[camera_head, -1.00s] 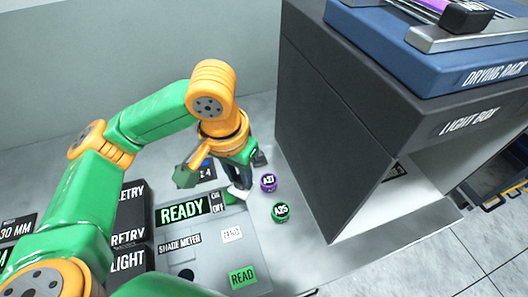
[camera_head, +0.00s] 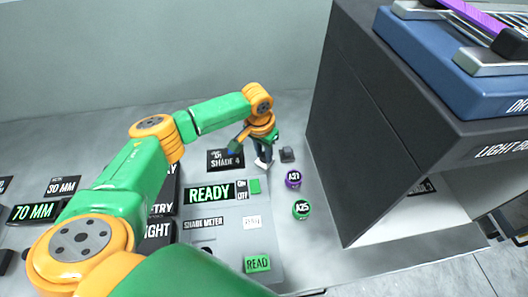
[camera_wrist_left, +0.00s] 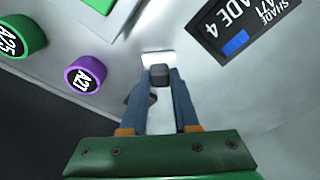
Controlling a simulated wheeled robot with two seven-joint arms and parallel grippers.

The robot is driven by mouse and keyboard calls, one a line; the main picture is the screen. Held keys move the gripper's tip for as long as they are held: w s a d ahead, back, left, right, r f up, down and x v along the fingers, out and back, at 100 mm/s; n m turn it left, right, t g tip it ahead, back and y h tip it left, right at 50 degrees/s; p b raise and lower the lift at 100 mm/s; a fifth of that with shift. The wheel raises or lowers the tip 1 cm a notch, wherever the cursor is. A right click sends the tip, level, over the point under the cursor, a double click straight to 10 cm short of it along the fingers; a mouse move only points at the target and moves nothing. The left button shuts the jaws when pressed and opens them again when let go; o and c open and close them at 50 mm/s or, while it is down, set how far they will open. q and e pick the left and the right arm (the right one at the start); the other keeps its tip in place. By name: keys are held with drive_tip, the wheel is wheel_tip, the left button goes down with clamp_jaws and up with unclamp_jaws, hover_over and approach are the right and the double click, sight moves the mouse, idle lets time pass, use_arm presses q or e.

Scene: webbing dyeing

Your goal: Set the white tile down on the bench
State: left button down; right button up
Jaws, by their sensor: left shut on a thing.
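The white tile (camera_head: 262,163) is held by my left gripper (camera_head: 265,155), beyond the back right corner of the shade meter. In the left wrist view the tile (camera_wrist_left: 158,58) shows as a small pale plate at the fingertips. A dark grey block (camera_wrist_left: 160,75) sits between the two fingers (camera_wrist_left: 160,72), next to the tile. The tile is close to the bench (camera_head: 322,245); I cannot tell whether it touches. My right gripper is not in view.
The shade meter (camera_head: 215,236) reads READY. A shade card (camera_head: 226,160) lies left of my gripper, and a small dark object (camera_head: 287,154) to its right. The light box (camera_head: 370,130) rises at right.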

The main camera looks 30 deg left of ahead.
sight(261, 164)
use_arm(q)
drive_tip(key=shift+f, duration=0.1)
drive_tip(key=c, duration=0.7)
unclamp_jaws()
drive_tip(key=shift+o, duration=0.2)
wheel_tip(261, 164, up, 12)
drive_tip(key=s, duration=0.1)
drive_tip(key=shift+s, duration=0.2)
drive_tip(key=shift+a, duration=0.1)
